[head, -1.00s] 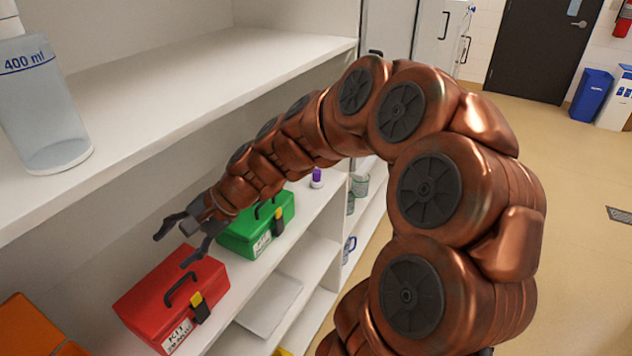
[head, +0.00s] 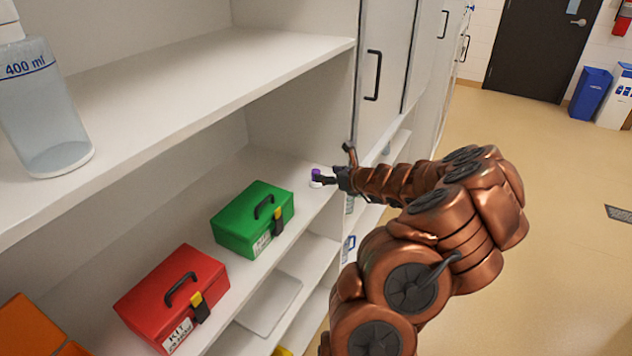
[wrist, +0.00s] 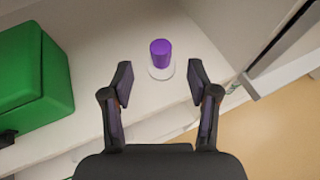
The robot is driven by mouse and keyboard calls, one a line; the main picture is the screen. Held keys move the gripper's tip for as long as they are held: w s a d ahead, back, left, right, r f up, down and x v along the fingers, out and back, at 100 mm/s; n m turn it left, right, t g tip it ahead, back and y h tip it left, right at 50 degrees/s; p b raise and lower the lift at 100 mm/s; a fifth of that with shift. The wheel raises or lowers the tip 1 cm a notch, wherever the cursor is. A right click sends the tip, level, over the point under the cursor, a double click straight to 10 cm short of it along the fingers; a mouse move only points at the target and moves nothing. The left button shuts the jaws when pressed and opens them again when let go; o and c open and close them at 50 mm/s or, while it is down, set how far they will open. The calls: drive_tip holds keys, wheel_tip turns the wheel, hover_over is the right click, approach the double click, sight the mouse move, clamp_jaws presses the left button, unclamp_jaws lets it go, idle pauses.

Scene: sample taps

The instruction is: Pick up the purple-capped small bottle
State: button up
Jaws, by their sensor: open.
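The purple-capped small bottle (head: 316,177) stands upright on the white shelf, near the shelf's right end, beyond the green box. In the wrist view the bottle (wrist: 161,58) shows its purple cap and a pale base, just ahead of the gap between my fingertips. My gripper (wrist: 160,82) is open, with one finger on each side of that gap and nothing between them. In the head view my gripper (head: 334,168) reaches in from the right and partly covers the bottle. I cannot tell from there how far the fingers are from it.
A green box (head: 253,219) stands left of the bottle; it also shows in the wrist view (wrist: 32,80). A red box (head: 172,297) stands nearer. An upright panel (head: 300,107) bounds the shelf's right end. A 400 ml bottle (head: 42,108) stands on the upper shelf.

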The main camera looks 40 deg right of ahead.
sight(318, 172)
drive_tip(key=shift+x, duration=1.05)
drive_tip(key=shift+p+x, duration=1.05)
drive_tip(key=shift+x, duration=1.55)
clamp_jaws()
